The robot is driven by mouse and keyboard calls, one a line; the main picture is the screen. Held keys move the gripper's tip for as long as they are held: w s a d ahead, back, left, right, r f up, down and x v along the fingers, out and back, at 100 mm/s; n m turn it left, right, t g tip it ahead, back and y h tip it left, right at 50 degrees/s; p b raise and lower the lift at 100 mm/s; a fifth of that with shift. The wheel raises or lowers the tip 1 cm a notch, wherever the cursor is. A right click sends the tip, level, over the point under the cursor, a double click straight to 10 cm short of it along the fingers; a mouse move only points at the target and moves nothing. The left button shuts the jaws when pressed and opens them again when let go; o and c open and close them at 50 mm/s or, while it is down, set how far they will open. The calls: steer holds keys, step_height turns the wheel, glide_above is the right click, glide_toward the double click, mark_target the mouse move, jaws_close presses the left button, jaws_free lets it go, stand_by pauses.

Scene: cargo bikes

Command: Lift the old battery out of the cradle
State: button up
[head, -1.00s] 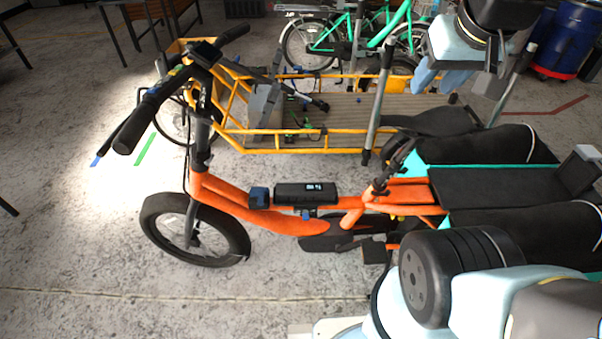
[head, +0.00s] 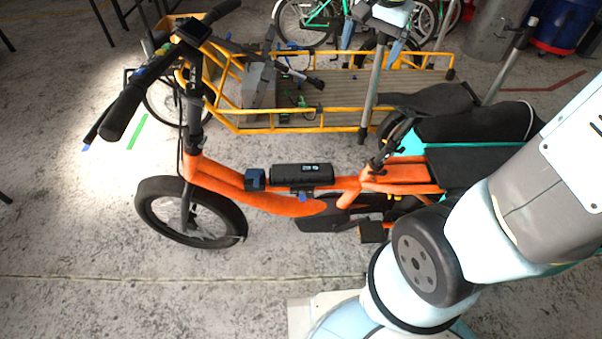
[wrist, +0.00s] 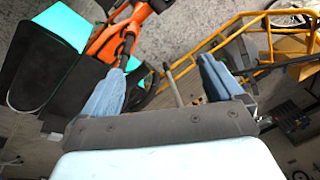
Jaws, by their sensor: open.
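The old battery (head: 301,174) is a black block with a small lit white display. It lies along the top of the orange bike frame (head: 270,199), seated in its cradle, most of which the battery hides. A dark blue block (head: 254,180) sits at its left end. My gripper (head: 370,45) hangs at the top of the head view, up and to the right of the battery and well apart from it. In the wrist view my gripper (wrist: 162,70) shows two pale blue fingers spread wide with nothing held. I cannot make out the battery there.
A yellow cargo bike (head: 290,128) with a wooden deck stands behind the orange one. A grey upright post (head: 375,95) rises near my gripper. Handlebars (head: 150,85) stand at the left, and black panniers (head: 470,130) at the right. The floor in front is clear.

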steer(key=w+a+f+m+g, duration=0.1)
steer(key=w+a+f+m, duration=0.2)
steer(key=w+a+f, duration=0.4)
steer(key=m+g+h, duration=0.2)
steer(key=m+h, duration=0.1)
steer(key=m, duration=0.3)
glide_above(301, 168)
steer(key=a, duration=0.2)
step_height(301, 168, down, 20)
steer(key=f+m, duration=0.1)
steer(key=f, duration=0.5)
steer(key=f+m+h, duration=0.1)
steer(key=f, duration=0.5)
steer(key=f+m+h, duration=0.1)
steer(key=f, duration=0.5)
steer(key=shift+w+d+f, duration=0.1)
steer(key=shift+w, duration=0.15)
steer(key=shift+x, duration=2.75)
steer(key=shift+s, duration=0.1)
jaws_close()
